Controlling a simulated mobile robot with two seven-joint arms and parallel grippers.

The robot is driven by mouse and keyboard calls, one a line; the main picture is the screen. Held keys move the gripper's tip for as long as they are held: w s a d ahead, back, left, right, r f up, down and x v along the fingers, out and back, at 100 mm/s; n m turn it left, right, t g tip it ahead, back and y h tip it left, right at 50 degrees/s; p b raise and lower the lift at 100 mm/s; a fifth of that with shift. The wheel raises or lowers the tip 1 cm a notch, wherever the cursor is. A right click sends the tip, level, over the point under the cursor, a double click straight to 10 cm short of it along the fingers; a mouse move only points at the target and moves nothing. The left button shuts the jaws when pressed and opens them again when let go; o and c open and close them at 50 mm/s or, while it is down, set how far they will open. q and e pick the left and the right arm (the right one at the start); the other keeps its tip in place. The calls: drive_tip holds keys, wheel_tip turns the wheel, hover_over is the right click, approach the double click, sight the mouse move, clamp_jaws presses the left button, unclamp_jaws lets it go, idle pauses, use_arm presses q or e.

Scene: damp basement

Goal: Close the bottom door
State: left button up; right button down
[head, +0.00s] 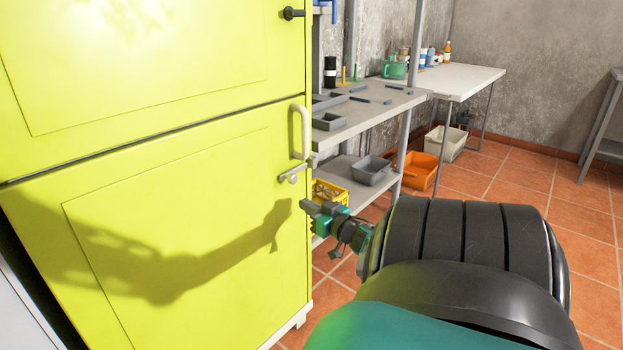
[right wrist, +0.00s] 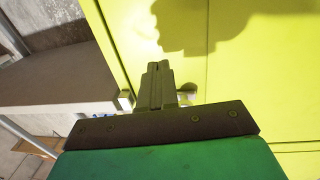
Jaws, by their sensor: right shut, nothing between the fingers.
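The bottom door (head: 180,230) is the lower yellow panel of a tall cabinet in the head view. It looks about level with the upper door (head: 140,60), with a thin dark seam between them. A pale upright handle (head: 300,132) and a small metal latch (head: 291,175) sit at its right edge. My right gripper (head: 318,208) is shut and empty, just right of the door's edge and below the latch; I cannot tell whether it touches. In the right wrist view its closed fingers (right wrist: 158,70) point toward the yellow cabinet face (right wrist: 230,70). My left gripper is not in view.
Right of the cabinet stands a grey shelf unit (head: 375,115) with trays and a yellow crate (head: 330,193). An orange bin (head: 420,170) and a pale bin (head: 446,143) stand on the tiled floor. A white table (head: 460,80) is behind. Open floor lies at the right.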

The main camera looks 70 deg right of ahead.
use_arm(q)
drive_tip(key=p, duration=0.1)
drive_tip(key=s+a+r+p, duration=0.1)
drive_tip(key=p, duration=0.1)
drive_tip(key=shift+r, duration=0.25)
use_arm(e)
drive_tip(key=d+v, duration=0.1)
drive_tip(key=v, duration=0.9)
drive_tip(key=shift+s, duration=0.45)
